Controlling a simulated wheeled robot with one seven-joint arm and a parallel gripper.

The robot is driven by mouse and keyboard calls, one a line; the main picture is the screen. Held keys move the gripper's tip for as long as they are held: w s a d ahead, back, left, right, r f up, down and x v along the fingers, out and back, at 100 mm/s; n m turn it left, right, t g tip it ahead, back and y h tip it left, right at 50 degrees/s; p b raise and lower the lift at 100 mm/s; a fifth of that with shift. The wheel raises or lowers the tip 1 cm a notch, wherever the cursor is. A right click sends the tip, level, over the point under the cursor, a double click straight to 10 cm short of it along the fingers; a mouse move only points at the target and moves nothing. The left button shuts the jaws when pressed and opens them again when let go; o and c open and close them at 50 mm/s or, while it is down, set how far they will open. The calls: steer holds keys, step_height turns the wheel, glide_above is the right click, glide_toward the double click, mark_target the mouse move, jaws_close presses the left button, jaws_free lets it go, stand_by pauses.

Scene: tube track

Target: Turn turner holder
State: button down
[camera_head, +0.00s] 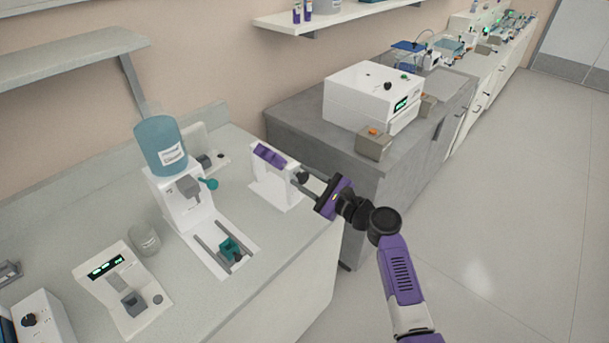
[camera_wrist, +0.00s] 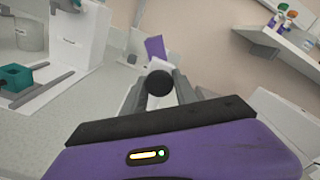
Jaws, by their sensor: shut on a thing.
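The turner holder (camera_head: 270,188) is a white stand with a purple block (camera_head: 270,154) on top and a dark round knob (camera_head: 303,178) on its right side. It stands near the right end of the counter. My gripper (camera_head: 309,183) reaches in from the right, with its fingers at the knob. In the wrist view my gripper (camera_wrist: 160,90) is shut on the black knob (camera_wrist: 159,83), one finger on each side. The purple block (camera_wrist: 155,48) shows behind the knob there. The far side of the stand is hidden.
A dispenser with a blue bottle (camera_head: 160,145) stands left of the turner holder, with a teal holder (camera_head: 231,248) on rails before it. A white machine (camera_head: 374,97) and a small grey box (camera_head: 374,144) sit on the grey cabinet at right. Floor at right is clear.

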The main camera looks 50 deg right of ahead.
steer(key=shift+f+m+p, duration=0.15)
steer(key=shift+m+p, duration=0.25)
steer(key=shift+m, duration=0.3)
steer(key=c, duration=1)
jaws_free()
steer(key=shift+s, duration=0.1)
steer(key=s+b, duration=0.1)
steer(key=s, duration=0.6)
steer(key=shift+s+d+b, duration=0.15)
steer(key=shift+s+b, duration=0.2)
